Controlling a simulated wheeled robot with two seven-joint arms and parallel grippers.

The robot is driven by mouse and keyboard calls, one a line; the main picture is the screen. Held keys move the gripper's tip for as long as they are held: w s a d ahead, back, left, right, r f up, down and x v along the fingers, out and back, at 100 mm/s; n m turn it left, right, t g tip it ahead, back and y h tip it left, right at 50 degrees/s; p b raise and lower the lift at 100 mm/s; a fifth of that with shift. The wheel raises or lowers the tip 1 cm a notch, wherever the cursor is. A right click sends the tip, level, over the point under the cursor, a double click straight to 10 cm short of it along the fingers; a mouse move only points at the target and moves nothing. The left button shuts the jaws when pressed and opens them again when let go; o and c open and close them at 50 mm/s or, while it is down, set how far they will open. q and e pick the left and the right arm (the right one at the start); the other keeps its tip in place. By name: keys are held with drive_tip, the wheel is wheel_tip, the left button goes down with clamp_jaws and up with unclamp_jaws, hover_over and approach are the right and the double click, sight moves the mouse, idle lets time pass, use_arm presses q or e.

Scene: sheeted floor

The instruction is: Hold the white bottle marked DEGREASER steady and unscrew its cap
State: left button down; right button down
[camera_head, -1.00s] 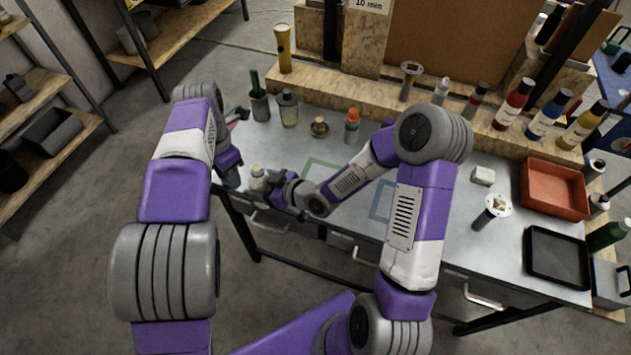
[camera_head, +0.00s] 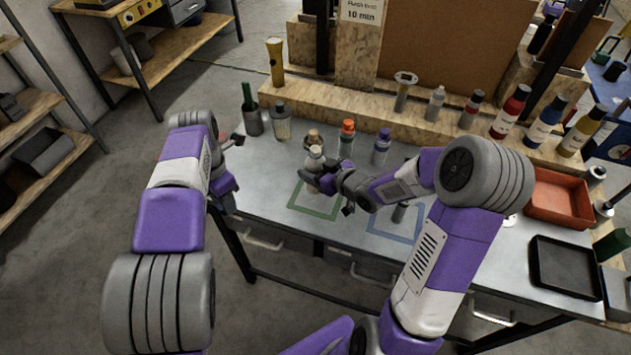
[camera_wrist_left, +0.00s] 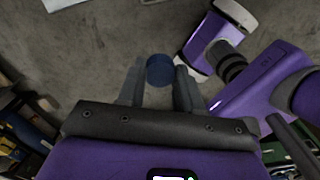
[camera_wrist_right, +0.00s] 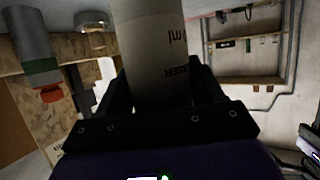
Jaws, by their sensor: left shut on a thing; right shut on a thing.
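The white bottle (camera_head: 315,156) stands out in front of my right gripper (camera_head: 325,182), over the green outline on the bench. In the right wrist view its pale body (camera_wrist_right: 155,50) is between the shut fingers, with part of the dark lettering showing. I cannot tell whether its base touches the bench. My left gripper (camera_wrist_left: 160,88) is shut on a dark blue round cap (camera_wrist_left: 160,70), away from the bottle. In the head view the left arm is at the bench's left end and its fingertips are hard to make out.
A blue outline (camera_head: 395,225) lies right of the green outline (camera_head: 305,205). An orange tray (camera_head: 557,197) and a black tray (camera_head: 565,266) are at the right.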

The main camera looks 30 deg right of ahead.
drive_tip(key=shift+f+b, duration=0.5)
drive_tip(key=shift+f, duration=1.3)
drive_tip(key=shift+f, duration=0.2)
drive_tip(key=shift+c, duration=0.8)
unclamp_jaws()
